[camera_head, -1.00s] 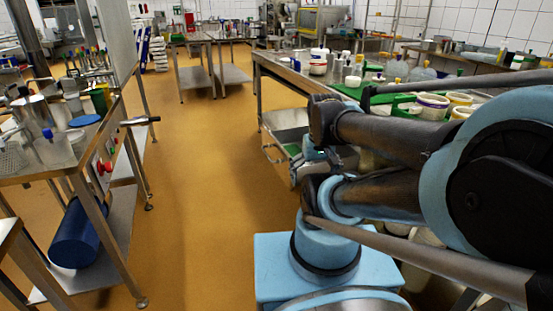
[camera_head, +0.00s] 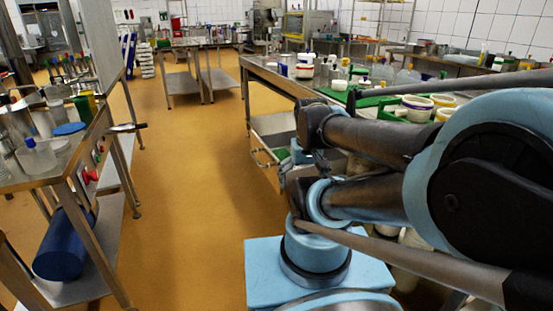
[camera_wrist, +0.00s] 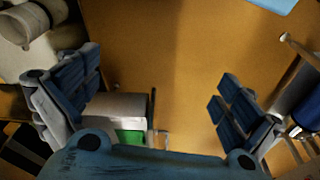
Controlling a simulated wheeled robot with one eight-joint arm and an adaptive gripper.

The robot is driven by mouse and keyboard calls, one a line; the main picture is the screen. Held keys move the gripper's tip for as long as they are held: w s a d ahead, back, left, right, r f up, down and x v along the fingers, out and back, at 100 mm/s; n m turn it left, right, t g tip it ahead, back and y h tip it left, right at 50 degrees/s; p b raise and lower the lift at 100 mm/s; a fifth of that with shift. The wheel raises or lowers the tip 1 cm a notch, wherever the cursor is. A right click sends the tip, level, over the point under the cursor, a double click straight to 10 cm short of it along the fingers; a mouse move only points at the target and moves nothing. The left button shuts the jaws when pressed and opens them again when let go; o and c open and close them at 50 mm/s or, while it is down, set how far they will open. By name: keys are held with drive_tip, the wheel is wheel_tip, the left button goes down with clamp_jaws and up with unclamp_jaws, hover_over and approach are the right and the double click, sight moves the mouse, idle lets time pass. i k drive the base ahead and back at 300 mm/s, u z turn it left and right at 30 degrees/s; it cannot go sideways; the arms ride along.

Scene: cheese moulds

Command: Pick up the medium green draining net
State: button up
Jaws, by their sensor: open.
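My gripper (camera_wrist: 158,92) is open and empty in the wrist view, its blue padded fingers wide apart over the orange floor. A green piece (camera_wrist: 130,137) shows in a grey bin between and below the fingers, partly hidden by my gripper body. Green material (camera_head: 262,159) also shows inside the metal bin under the right-hand table in the head view. Flat green material (camera_head: 385,101) lies on that table, partly behind my arm. I cannot tell which of these, if any, is the medium green draining net.
The right-hand metal table (camera_head: 285,82) holds white tubs and bottles close to my arm. A metal table (camera_head: 45,178) on the left carries containers, with a blue cylinder (camera_head: 66,245) on its lower shelf. The orange floor (camera_head: 195,200) between them is clear.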

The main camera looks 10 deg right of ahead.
sight(282, 154)
drive_tip(key=k, duration=0.65)
drive_tip(key=u, duration=0.2)
drive_tip(key=i, duration=0.9)
drive_tip(key=u, duration=0.6)
drive_tip(key=i, duration=0.5)
drive_tip(key=u, duration=0.15)
